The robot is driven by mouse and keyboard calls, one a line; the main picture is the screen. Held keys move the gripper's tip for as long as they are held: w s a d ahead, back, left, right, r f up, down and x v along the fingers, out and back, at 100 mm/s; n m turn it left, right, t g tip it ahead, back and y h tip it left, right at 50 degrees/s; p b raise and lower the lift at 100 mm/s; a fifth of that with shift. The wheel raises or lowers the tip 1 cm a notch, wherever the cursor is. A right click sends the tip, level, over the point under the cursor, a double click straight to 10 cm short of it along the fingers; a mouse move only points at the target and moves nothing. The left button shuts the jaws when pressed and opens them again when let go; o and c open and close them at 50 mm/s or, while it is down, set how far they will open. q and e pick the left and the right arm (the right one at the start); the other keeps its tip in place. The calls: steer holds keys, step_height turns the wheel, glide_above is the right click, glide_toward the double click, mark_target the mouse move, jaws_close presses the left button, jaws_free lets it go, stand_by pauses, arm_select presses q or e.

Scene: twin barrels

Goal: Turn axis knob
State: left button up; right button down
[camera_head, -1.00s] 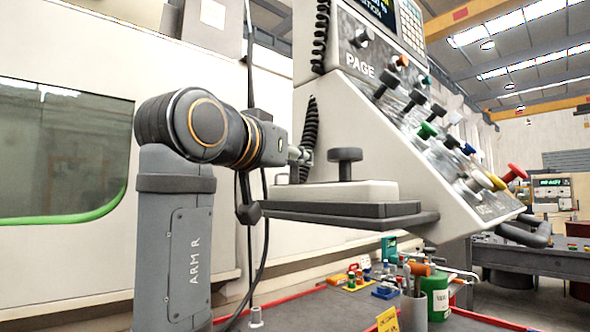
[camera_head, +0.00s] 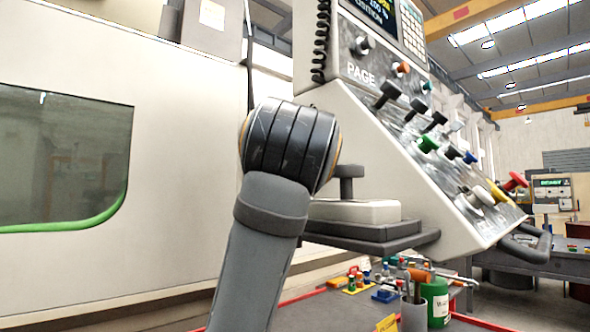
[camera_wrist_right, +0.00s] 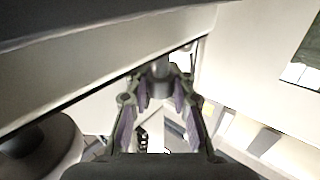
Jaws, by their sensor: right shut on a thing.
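The control panel (camera_head: 385,130) carries several knobs and levers on its slanted face. One row is labelled PAGE; I cannot read an axis label, so I cannot tell which is the axis knob. My right arm stands in front of the panel's left side and hides its gripper in the head view. In the right wrist view my right gripper (camera_wrist_right: 161,88) has its purple-padded fingers on either side of a grey cylindrical knob (camera_wrist_right: 160,72), shut on it. The knob's far end is hidden. My left gripper is not in view.
A dark mushroom-shaped knob (camera_head: 348,172) stands on the light block on the panel's ledge (camera_head: 390,240). Below is a red-edged bench with a green can (camera_head: 436,300) and small coloured parts. A large machine with a window (camera_head: 60,155) fills the left.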

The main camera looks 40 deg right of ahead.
steer(key=c, duration=1.1)
jaws_free()
steer(key=shift+s, duration=0.1)
steer(key=shift+c, duration=0.2)
step_height(320, 180, up, 10)
steer(key=shift+r, duration=0.1)
